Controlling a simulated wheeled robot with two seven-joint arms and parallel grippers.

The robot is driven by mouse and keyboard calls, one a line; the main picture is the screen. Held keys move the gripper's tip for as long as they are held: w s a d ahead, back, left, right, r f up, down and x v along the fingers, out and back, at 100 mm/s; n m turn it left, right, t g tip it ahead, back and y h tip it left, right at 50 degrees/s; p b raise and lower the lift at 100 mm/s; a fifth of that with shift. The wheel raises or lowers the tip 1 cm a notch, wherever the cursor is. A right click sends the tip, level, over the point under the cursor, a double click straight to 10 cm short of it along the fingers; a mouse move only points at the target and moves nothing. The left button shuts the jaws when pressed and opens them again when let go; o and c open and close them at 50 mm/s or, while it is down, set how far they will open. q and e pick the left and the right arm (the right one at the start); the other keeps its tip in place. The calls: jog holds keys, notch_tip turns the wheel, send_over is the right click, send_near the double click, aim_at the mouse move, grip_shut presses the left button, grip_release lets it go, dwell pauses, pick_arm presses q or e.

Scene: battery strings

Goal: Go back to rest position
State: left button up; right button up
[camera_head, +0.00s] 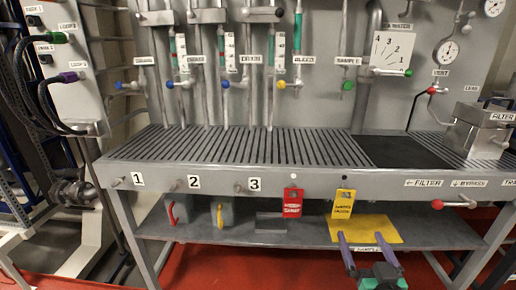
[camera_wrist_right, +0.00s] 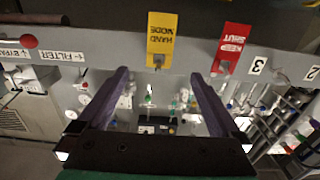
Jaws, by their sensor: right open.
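My right gripper (camera_head: 361,240) comes in from the bottom of the head view, its two purple fingers apart with nothing between them. It is in front of the lower shelf, and its fingertips overlap a yellow plate (camera_head: 398,226) there; I cannot tell the gap. In the right wrist view the gripper (camera_wrist_right: 158,76) is also open and empty. That view appears upside down, with the yellow "hand mode" tag (camera_wrist_right: 162,38) and the red "keep shut" tag (camera_wrist_right: 232,47) beyond the fingers. My left gripper is not in view.
A grey bench (camera_head: 330,182) with a slatted top spans the view. A red tag (camera_head: 293,203) and a yellow tag (camera_head: 343,204) hang from its front edge. A red-handled valve (camera_head: 454,203) sticks out at right. Black cables (camera_head: 22,85) hang at left. Red floor lies below.

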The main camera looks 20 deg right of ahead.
jog(key=s+f+n+g+y+p, duration=0.1)
jog(key=s+f+g+p, duration=0.2)
jog(key=f, duration=0.5)
jog(key=s+f+g+y+p, duration=0.1)
jog(key=f+g+p, duration=0.2)
jog(key=f+p, duration=0.35)
jog(key=s+f+n+g+y+p, duration=0.1)
jog(key=s+f+g+p, duration=0.1)
jog(key=f, duration=0.8)
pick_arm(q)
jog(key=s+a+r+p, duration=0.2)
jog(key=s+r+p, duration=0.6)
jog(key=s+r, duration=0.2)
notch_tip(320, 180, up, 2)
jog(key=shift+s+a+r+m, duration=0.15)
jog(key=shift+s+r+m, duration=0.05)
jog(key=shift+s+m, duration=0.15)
pick_arm(e)
jog(key=s+a+f+n+g+y, duration=0.1)
jog(key=s+a+f+g, duration=0.1)
jog(key=s, duration=0.5)
jog(key=s+a+f+n+g+y, duration=0.1)
jog(key=s+a+f+g, duration=0.2)
jog(key=s+f, duration=0.3)
jog(key=s+a+f+n+g, duration=0.2)
jog(key=s+a+f+g, duration=0.1)
jog(key=s, duration=0.6)
jog(key=shift+a+f+y, duration=0.4)
jog(key=shift+a+f, duration=0.1)
jog(key=shift+f, duration=0.35)
